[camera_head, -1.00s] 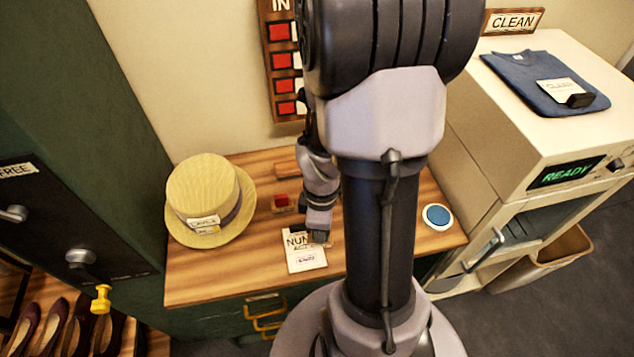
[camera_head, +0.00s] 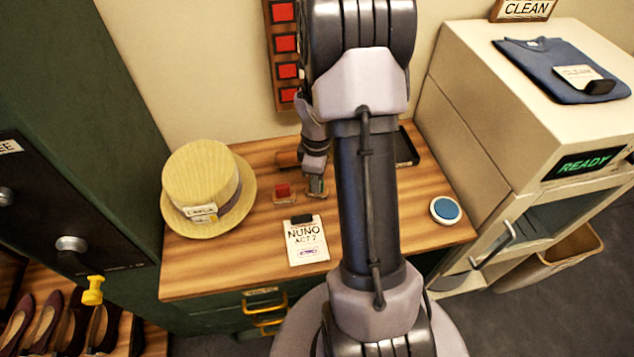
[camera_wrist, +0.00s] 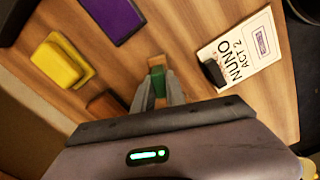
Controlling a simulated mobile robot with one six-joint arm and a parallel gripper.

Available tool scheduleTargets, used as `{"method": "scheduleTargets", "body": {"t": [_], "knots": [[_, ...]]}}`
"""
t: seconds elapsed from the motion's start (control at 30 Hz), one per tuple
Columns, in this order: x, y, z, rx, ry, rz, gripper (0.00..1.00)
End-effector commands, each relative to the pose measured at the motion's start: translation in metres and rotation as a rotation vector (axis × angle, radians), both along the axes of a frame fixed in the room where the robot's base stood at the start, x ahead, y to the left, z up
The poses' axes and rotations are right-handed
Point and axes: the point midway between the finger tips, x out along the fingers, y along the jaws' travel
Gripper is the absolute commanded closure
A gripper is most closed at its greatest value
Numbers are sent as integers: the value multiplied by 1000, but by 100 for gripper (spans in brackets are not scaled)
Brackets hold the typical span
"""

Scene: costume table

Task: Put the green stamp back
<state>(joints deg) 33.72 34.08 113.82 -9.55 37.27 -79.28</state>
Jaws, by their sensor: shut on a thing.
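My gripper (camera_head: 316,186) is above the wooden table, just beyond the upper edge of the white card. In the wrist view my gripper (camera_wrist: 158,95) is shut on the green stamp (camera_wrist: 157,78), which is upright between the fingertips. Whether the stamp touches the table is unclear. The card (camera_head: 306,243) reads "NUNO ACT 2", with a black clip at its top and a purple mark; it also shows in the wrist view (camera_wrist: 240,48). A reddish-brown wooden block (camera_wrist: 106,104) lies beside the fingers; it shows at the back of the table in the head view (camera_head: 288,159).
A red stamp-like piece (camera_head: 283,190) stands left of my gripper. A yellow block (camera_wrist: 60,62) and a purple pad (camera_wrist: 113,15) lie nearby. Bare wood surrounds the card.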

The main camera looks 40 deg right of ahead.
Motion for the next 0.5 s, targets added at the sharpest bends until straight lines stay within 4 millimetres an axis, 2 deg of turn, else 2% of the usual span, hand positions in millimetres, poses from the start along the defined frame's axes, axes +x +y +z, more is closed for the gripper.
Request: {"method": "scheduleTargets", "body": {"t": [0.23, 0.27, 0.37, 0.5], "knots": [[0, 0, -1, 0, 0, 0, 100], [0, 0, -2, 0, 0, 0, 82], [0, 0, -1, 0, 0, 0, 63], [0, 0, -1, -1, -1, 0, 62]]}}
